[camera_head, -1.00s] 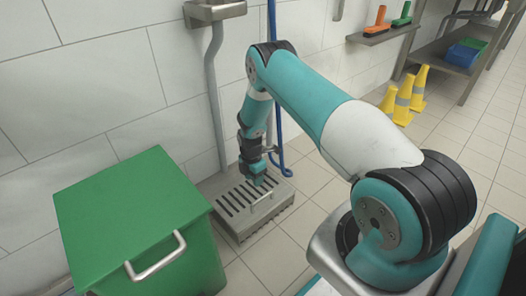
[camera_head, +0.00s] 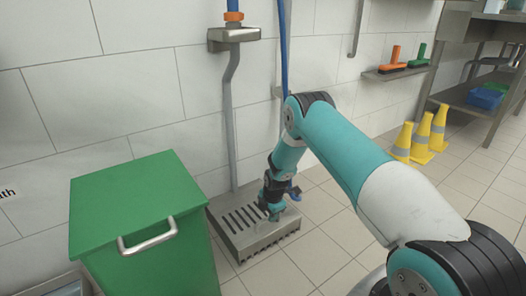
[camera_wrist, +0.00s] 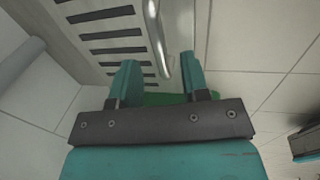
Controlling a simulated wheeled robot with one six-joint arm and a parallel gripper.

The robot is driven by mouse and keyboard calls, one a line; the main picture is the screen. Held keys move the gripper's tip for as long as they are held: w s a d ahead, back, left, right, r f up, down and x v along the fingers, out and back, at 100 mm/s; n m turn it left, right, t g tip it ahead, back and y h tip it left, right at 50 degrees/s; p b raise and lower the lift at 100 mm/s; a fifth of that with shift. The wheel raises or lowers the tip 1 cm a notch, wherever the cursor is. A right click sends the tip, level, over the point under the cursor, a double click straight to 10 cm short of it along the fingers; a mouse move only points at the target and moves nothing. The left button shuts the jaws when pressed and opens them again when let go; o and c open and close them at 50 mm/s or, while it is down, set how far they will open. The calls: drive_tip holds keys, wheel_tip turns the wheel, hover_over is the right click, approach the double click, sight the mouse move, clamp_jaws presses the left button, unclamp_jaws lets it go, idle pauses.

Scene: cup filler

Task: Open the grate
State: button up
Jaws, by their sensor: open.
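The grate (camera_head: 240,219) is a slotted grey metal cover on a low floor box against the tiled wall. It appears closed and flat. My gripper (camera_head: 272,213) is low over the right part of the grate in the head view. In the wrist view, the grate's dark slots (camera_wrist: 105,33) lie to the upper left and a metal bar handle (camera_wrist: 156,38) runs down beside them. My gripper (camera_wrist: 160,64) is open, and the handle's lower end shows between its two teal fingertips. I cannot tell whether they touch it. In the head view, my gripper hides most of the handle.
A green bin (camera_head: 145,215) with a metal handle stands left of the grate. A grey pipe (camera_head: 229,120) runs down the wall behind it, with a blue hose (camera_head: 283,60) nearby. Yellow cones (camera_head: 421,140) stand at the right. Tiled floor in front is free.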

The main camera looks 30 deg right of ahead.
drive_tip(key=s+a+r+m+p, duration=0.1)
drive_tip(key=a+r+p, duration=0.2)
drive_tip(key=r+p, duration=0.4)
drive_tip(key=s+a+r+m+y+p, duration=0.1)
drive_tip(key=r+p, duration=0.5)
drive_tip(key=r, duration=1.6)
drive_tip(key=shift+s+a+r+p, duration=0.35)
drive_tip(key=shift+s+a, duration=0.3)
drive_tip(key=shift+a, duration=0.35)
drive_tip(key=s+a+r+m+y, duration=0.1)
drive_tip(key=s+a+r+m, duration=0.2)
drive_tip(key=s+a+r, duration=0.55)
drive_tip(key=s+a+r+m+y, duration=0.15)
drive_tip(key=s+a+r, duration=0.35)
drive_tip(key=r, duration=0.6)
drive_tip(key=s+a+r+m+g, duration=0.1)
drive_tip(key=s+a+r+m, duration=0.15)
drive_tip(key=s, duration=0.65)
drive_tip(key=s+a+r+m+g, duration=0.15)
drive_tip(key=s+a+r, duration=0.25)
drive_tip(key=s, duration=0.6)
wheel_tip(320, 180, up, 36)
drive_tip(key=p, duration=3.6)
drive_tip(key=shift+w+m+y, duration=0.35)
